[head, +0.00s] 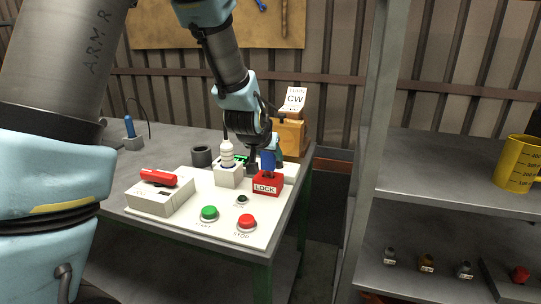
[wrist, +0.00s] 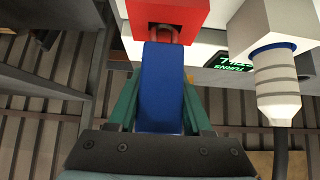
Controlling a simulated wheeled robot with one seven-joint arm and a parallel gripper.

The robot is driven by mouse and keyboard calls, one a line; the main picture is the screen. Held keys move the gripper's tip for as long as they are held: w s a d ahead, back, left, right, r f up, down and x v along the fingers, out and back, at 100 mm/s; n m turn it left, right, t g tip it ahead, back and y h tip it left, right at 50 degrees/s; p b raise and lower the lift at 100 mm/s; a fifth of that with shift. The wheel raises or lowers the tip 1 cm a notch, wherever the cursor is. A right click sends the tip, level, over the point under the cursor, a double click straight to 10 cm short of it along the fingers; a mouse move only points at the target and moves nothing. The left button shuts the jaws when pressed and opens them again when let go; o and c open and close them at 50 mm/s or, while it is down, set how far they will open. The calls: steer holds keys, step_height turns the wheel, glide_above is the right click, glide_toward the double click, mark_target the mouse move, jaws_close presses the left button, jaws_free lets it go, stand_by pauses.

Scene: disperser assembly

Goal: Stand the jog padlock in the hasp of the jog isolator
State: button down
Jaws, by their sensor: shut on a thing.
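The blue jog padlock (wrist: 162,88) is between the two green fingers of my gripper (wrist: 161,100), which is shut on it. In the head view the padlock (head: 268,161) is directly above the red block marked LOCK (head: 267,187), the jog isolator. In the wrist view its shackle end meets a recess in the red block (wrist: 166,12). The grey shackle shows partly in that recess; I cannot tell whether it passes through the hasp. My gripper (head: 274,155) comes down from above and behind in the head view.
A white box with a pale ribbed connector (head: 227,155) stands close left of the red block. The panel (head: 190,226) also bears a red-handled switch box (head: 160,193), a green button (head: 208,213) and a red STOP button (head: 247,222). A shelf post (head: 368,150) rises at right.

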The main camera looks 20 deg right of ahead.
steer(key=shift+f+b, duration=0.9)
steer(key=shift+f, duration=0.25)
steer(key=shift+c, duration=1.2)
jaws_free()
steer(key=shift+r, duration=0.15)
steer(key=v, duration=1)
steer(key=shift+s+a+r+b, duration=0.15)
steer(key=shift+s+r+b, duration=0.05)
steer(key=shift+b, duration=0.1)
steer(key=w+a+f+n+g+y+p, duration=0.1)
steer(key=a+f+n+y, duration=0.1)
steer(key=a, duration=0.7)
steer(key=a+f+n+g+y, duration=0.1)
steer(key=a+f+n+y, duration=0.15)
steer(key=a, duration=0.65)
steer(key=s+a+f+n+g, duration=0.1)
steer(key=s+a, duration=0.2)
steer(key=a, duration=0.3)
steer(key=s+a+f+n+g+y, duration=0.1)
steer(key=s+a+n+g, duration=0.1)
steer(key=a, duration=0.5)
steer(key=shift+s+a+f+p, duration=0.2)
steer(key=shift+s+f+p, duration=0.2)
steer(key=shift+s, duration=0.25)
